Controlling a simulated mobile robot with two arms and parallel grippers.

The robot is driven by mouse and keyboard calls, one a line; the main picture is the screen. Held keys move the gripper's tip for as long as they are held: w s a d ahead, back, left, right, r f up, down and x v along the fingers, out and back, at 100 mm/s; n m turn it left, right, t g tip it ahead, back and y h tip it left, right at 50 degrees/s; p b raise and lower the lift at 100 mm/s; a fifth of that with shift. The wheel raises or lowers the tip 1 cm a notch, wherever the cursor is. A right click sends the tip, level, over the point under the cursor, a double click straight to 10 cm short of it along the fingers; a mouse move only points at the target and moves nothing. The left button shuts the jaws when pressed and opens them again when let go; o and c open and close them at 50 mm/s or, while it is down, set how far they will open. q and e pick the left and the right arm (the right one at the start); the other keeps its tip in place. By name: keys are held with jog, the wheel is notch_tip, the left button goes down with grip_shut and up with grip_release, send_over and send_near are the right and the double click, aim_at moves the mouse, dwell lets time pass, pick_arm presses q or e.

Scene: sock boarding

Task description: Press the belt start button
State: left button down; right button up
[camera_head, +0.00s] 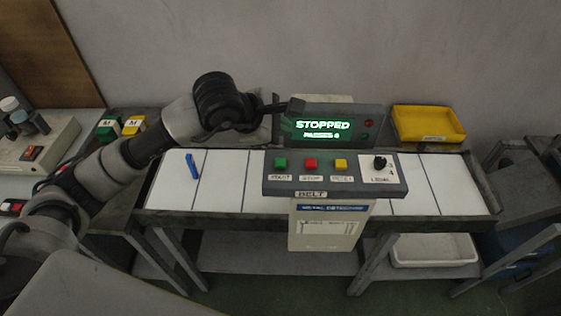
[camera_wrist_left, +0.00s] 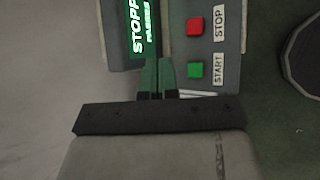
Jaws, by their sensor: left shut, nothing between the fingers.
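The green start button (camera_head: 281,163) sits at the left end of the belt control panel (camera_head: 334,187), above a START label. It also shows in the left wrist view (camera_wrist_left: 196,69), just right of the fingertips. My left gripper (camera_head: 296,104) is shut and empty, by the left end of the display, behind the button row. In the left wrist view its closed fingers (camera_wrist_left: 157,78) point toward the panel, apart from the button in the picture; the exact gap cannot be told. My right gripper is not in view.
The display (camera_head: 323,124) reads STOPPED. A red stop button (camera_head: 310,164), a yellow button (camera_head: 341,164) and a black knob (camera_head: 379,162) share the panel. A blue piece (camera_head: 192,166) lies on the white belt (camera_head: 221,184). A yellow tray (camera_head: 428,123) stands behind right.

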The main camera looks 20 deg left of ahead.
aim_at(281, 163)
pick_arm(q)
notch_tip(281, 163, down, 6)
jog(key=b, duration=0.3)
jog(key=shift+f, duration=0.2)
jog(key=shift+f+b, duration=0.35)
jog(key=shift+b, duration=0.25)
dwell(1.2)
jog(key=shift+f+b, duration=0.35)
jog(key=shift+b, duration=0.35)
